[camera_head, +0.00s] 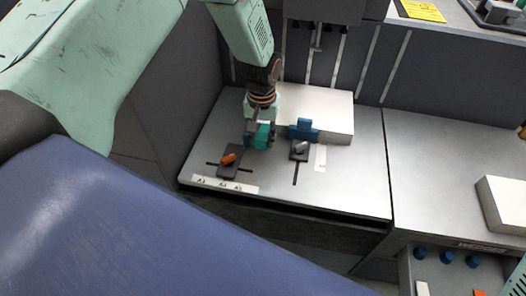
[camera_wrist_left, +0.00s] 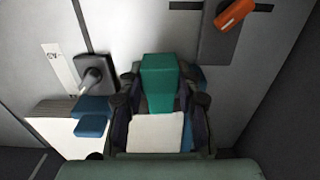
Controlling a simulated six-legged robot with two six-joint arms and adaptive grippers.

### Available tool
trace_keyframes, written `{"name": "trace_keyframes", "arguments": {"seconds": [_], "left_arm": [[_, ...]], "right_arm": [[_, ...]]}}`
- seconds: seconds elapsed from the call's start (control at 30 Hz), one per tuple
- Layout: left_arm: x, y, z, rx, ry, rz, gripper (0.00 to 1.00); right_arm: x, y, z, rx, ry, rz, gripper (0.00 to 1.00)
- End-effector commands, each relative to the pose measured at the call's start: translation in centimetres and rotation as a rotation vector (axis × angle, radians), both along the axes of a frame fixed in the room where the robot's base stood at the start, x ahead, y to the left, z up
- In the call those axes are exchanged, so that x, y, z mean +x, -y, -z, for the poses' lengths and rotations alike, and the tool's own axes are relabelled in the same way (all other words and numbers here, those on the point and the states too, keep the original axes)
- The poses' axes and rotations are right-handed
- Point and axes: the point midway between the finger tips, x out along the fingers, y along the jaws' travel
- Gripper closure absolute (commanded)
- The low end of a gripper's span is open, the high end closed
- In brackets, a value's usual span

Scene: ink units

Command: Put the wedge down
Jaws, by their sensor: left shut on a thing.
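My left gripper (camera_head: 257,137) reaches down over the metal worktop and is shut on the wedge, a teal-green block (camera_head: 262,135). In the left wrist view, the wedge (camera_wrist_left: 160,82) stands between the two dark fingers of the left gripper (camera_wrist_left: 162,98). A pale square piece (camera_wrist_left: 155,132) also shows between the fingers; I cannot tell what it belongs to. I cannot tell whether the wedge touches the worktop. My right gripper is not in view.
Left of the gripper, a dark plate (camera_head: 236,168) carries an orange lever (camera_head: 229,158). To the right are a second dark plate (camera_head: 298,156) with a grey lever, a blue block (camera_head: 303,130) and a white box (camera_head: 340,112). A white label strip (camera_head: 225,186) lies along the front.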

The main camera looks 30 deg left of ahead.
Motion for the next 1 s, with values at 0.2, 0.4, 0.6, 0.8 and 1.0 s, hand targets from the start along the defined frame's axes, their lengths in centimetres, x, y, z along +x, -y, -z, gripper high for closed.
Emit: {"name": "trace_keyframes", "arguments": {"seconds": [0.2,0.4,0.6,0.8,1.0], "left_arm": [[0.2,0.1,2.4,0.000,0.002,0.004,0.99],[0.2,0.1,5.2,0.000,0.000,0.004,0.99],[0.2,0.1,5.2,0.000,0.002,0.004,0.99],[0.2,0.1,5.5,0.000,0.001,0.004,0.99],[0.2,0.1,5.5,0.000,0.002,0.004,0.53]], "right_arm": [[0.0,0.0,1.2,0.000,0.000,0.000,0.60],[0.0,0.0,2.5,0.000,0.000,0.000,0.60],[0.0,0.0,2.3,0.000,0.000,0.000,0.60],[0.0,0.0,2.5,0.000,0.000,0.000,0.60],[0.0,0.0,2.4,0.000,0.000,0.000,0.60]]}}
